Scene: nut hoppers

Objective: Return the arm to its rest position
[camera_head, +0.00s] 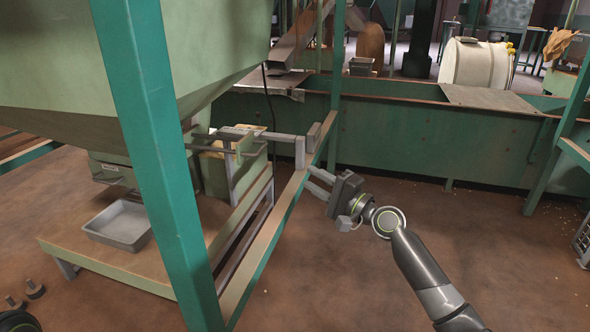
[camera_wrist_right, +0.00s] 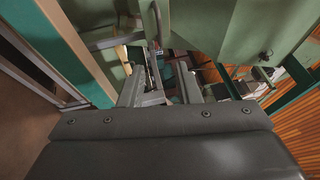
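My right gripper (camera_head: 311,178) is beside the green frame rail of the hopper stand, with its two grey fingers pointing left toward it. In the right wrist view, its fingers (camera_wrist_right: 158,85) stand apart with no object clearly held between them. A grey sliding bar with an upright end plate (camera_head: 300,152) sticks out from the hopper outlet just above and left of the fingers; it looks apart from them. At the lower left corner, dark parts that look like my left arm (camera_head: 18,321) show only partly, and its finger state is unclear.
The large green hopper (camera_head: 60,60) and its green post (camera_head: 165,150) fill the left. A grey metal tray (camera_head: 118,226) sits on the stand's wooden shelf (camera_head: 110,262). A long green trough (camera_head: 430,145) runs behind. A white drum (camera_head: 475,65) is farther back. Brown floor (camera_head: 480,230) is open at right.

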